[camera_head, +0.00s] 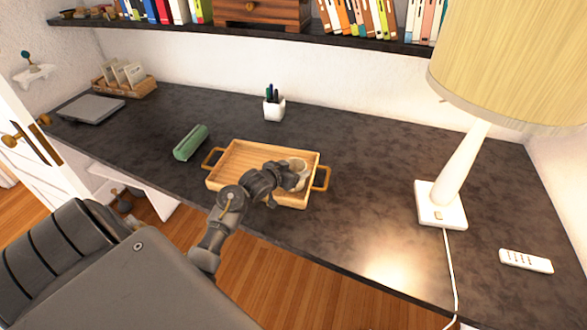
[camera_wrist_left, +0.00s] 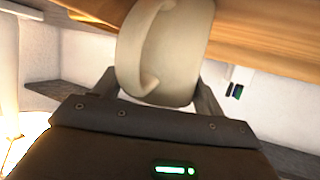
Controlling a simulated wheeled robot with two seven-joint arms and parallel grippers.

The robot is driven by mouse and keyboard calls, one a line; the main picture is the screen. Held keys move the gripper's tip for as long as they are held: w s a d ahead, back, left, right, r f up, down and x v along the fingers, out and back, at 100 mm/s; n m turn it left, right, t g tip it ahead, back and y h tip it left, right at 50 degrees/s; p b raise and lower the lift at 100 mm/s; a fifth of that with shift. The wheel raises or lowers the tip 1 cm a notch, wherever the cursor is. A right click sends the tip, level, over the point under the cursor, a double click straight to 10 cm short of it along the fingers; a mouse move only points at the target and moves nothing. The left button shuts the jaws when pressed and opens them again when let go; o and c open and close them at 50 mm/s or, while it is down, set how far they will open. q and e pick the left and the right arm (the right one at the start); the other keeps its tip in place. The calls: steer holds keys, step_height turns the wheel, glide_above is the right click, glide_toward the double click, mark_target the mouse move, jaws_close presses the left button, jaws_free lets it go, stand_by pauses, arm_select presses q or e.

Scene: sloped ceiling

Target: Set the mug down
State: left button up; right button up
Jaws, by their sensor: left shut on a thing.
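A beige mug (camera_head: 299,168) is at the right end of the wooden tray (camera_head: 240,155), inside its outline in the head view. My left gripper (camera_head: 287,179) is shut on the mug, reaching in over the tray's front edge. In the left wrist view the mug (camera_wrist_left: 168,50) sits between the two fingers with its handle toward the camera. The tray's wood (camera_wrist_left: 265,35) is close to the mug there. I cannot tell whether the mug's base touches the tray. My right gripper is not in view.
On the dark desk (camera_head: 365,170) are a green case (camera_head: 190,143), a white pen cup (camera_head: 274,108), a lamp (camera_head: 440,205), a remote (camera_head: 526,261) and a closed laptop (camera_head: 91,109). A shelf (camera_head: 345,41) with books runs above. Desk between tray and lamp is clear.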

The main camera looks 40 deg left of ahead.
arm_select(q)
steer(key=o, duration=0.7)
steer(key=shift+f, duration=0.15)
steer(key=o, duration=0.5)
steer(key=shift+r, duration=0.3)
steer(key=v, duration=1.2)
